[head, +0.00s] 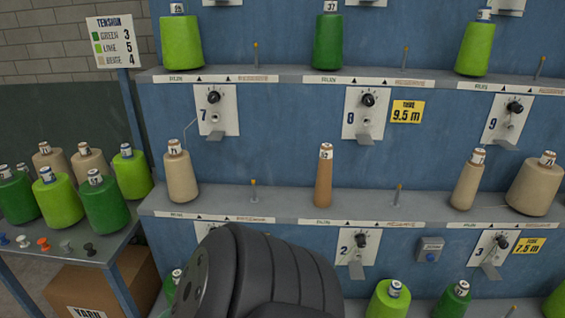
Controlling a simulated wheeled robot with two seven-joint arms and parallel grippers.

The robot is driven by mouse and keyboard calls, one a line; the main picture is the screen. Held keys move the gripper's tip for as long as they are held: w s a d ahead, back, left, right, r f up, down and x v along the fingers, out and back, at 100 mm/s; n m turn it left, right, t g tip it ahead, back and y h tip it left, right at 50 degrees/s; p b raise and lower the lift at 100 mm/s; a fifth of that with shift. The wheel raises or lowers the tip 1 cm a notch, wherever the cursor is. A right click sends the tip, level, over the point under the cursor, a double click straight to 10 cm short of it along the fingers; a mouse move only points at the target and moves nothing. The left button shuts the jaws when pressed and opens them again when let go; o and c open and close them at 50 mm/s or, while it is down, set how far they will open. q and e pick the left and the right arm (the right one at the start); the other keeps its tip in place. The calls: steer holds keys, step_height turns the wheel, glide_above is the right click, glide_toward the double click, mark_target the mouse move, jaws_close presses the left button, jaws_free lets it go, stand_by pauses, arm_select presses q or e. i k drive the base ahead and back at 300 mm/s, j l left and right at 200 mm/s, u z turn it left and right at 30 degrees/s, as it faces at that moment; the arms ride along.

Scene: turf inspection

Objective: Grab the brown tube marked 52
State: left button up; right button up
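A slim brown tube (324,184) stands upright on the middle shelf, near the centre of the head view. Its white top carries small print that looks like 52 but is hard to read. Nothing touches it. A dark ribbed part, seemingly one of my arm links, rises from the bottom centre, below and left of the tube. No gripper fingers show, so neither gripper's opening can be seen.
Beige cones stand on the same shelf (228,201), left (181,174) and right (467,182) of the tube. Thin pegs (254,196) rise between them. A dial plate (367,115) with a hook is above. A side table at left holds green and beige cones.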

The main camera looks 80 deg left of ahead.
mark_target(323, 199)
steer(key=u, duration=2.25)
steer(key=i+l, duration=0.1)
steer(key=l, duration=0.45)
steer(key=l+z, duration=0.1)
steer(key=l, duration=0.45)
steer(key=i+l, duration=0.15)
steer(key=l, duration=0.4)
